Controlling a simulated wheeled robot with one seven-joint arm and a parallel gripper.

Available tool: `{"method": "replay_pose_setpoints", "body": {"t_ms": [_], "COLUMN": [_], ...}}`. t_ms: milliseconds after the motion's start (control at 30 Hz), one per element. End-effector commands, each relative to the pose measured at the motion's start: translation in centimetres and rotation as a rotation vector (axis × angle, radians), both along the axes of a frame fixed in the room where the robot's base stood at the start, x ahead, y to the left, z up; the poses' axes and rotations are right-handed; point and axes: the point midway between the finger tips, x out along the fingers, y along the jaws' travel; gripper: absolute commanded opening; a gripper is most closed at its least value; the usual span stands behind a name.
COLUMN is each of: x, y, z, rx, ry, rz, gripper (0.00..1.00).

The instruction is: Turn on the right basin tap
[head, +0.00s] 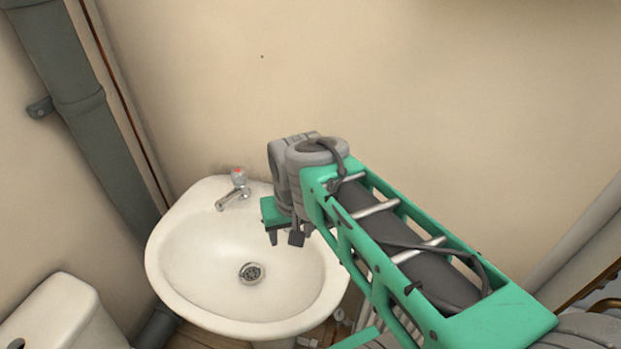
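The white basin (190,262) stands against the wall, left of centre in the head view. One chrome tap (234,190) with a red-marked top stands at its back left, its spout over the bowl. The right basin tap is not visible; my gripper and wrist cover the back right of the basin. My gripper (285,239) points down over the right part of the bowl. Its two dark fingertips show apart with a gap between them, and nothing is seen held. Whether it touches anything is hidden.
A thick grey pipe (70,80) and a thin copper pipe (120,105) run down the wall on the left. A white cistern (62,318) is at the lower left. The drain (251,273) is uncovered. The wall above the basin is bare.

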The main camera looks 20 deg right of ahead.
Motion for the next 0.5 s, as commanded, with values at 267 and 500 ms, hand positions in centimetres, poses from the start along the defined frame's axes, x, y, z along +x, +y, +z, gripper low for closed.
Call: {"method": "replay_pose_setpoints", "body": {"t_ms": [267,500], "x": [12.5,17.2], "y": [-6.2,-10.3], "z": [1.6,0.1], "rx": [0.08,0.104], "ry": [0.158,0.22], "rz": [-0.55,-0.823], "gripper": [0.65,0.65]}}
